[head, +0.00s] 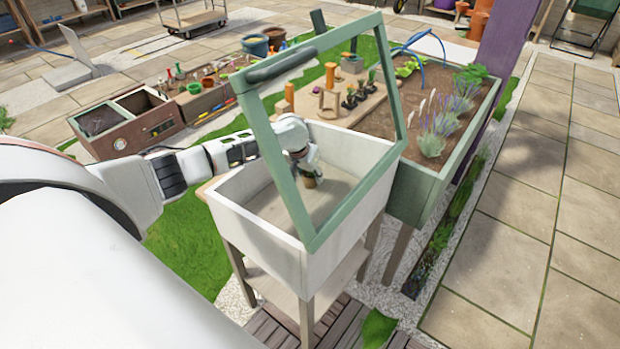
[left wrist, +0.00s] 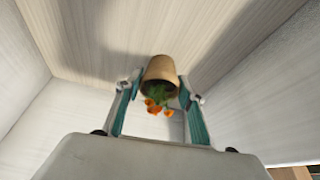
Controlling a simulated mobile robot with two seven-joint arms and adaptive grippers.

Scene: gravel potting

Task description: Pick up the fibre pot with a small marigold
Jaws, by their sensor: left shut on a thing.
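The fibre pot (left wrist: 160,68) is tan and tapered, with green leaves and orange marigold flowers (left wrist: 157,105). It sits between the two fingers of my left gripper (left wrist: 159,84), which is shut on it. In the head view the pot (head: 311,183) shows small and brown under my left gripper (head: 307,172), inside the white wooden box. The gripper hides most of the plant there. I cannot tell whether the pot touches the box floor or is just above it. My right gripper is in neither view.
The white box (head: 262,232) stands on legs, its green-framed lid (head: 281,165) raised over my left arm. A green planter (head: 420,190) with lavender adjoins on the right. Behind are a wooden table with small pots and a low reddish crate (head: 128,137). Paving on the right is clear.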

